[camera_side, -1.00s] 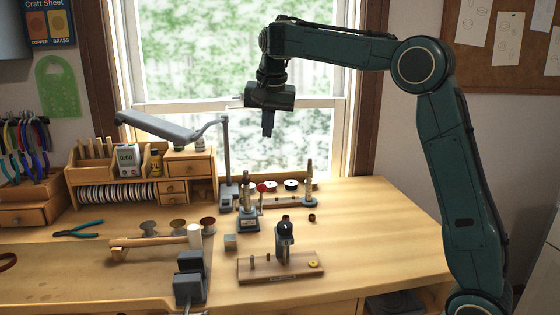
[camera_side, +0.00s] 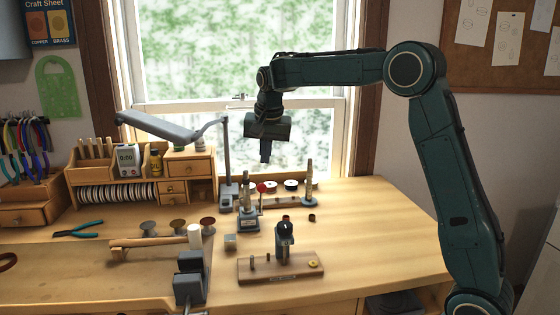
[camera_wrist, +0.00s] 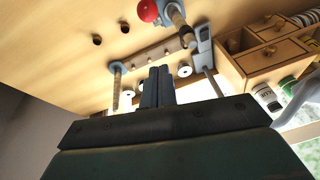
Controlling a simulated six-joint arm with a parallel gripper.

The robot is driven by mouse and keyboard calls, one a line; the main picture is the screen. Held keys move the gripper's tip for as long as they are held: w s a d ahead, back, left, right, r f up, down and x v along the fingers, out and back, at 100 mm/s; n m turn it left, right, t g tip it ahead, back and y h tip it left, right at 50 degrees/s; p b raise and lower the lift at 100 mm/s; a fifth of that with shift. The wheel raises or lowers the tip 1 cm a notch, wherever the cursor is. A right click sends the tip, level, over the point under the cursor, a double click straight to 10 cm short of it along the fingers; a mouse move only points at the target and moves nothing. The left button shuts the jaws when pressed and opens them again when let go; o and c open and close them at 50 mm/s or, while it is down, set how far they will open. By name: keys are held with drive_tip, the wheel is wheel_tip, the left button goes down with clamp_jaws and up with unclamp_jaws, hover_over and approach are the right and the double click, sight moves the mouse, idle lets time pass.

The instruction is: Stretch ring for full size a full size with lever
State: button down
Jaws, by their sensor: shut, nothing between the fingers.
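My gripper (camera_side: 265,157) is shut and empty, pointing down in the air above the back of the bench; its closed fingers show in the wrist view (camera_wrist: 157,87). Below and left of it stands what looks like the ring stretcher (camera_side: 248,210), with a stepped upright post and a grey base. Its lever has a red ball knob (camera_side: 262,187), also seen at the top of the wrist view (camera_wrist: 148,11). My gripper is apart from both. A small brass-coloured ring (camera_side: 314,264) lies on the wooden board. I cannot tell whether a ring is on the post.
A rack with another upright mandrel (camera_side: 309,182) stands right of the stretcher. A dark upright tool (camera_side: 285,240) stands on the front wooden board (camera_side: 280,275). A lamp (camera_side: 175,127) and drawers (camera_side: 188,178) are to the left. The bench's right side is clear.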

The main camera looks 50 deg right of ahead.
drive_tip(key=shift+s+a+f, duration=0.25)
drive_tip(key=shift+a+f, duration=0.2)
drive_tip(key=shift+f, duration=0.2)
drive_tip(key=shift+s+a+f, duration=0.2)
drive_tip(key=shift+a+f, duration=0.2)
drive_tip(key=shift+f, duration=0.25)
drive_tip(key=shift+s+a+f, duration=0.25)
drive_tip(key=shift+a+f, duration=0.2)
drive_tip(key=shift+f, duration=0.2)
drive_tip(key=shift+s+a, duration=0.1)
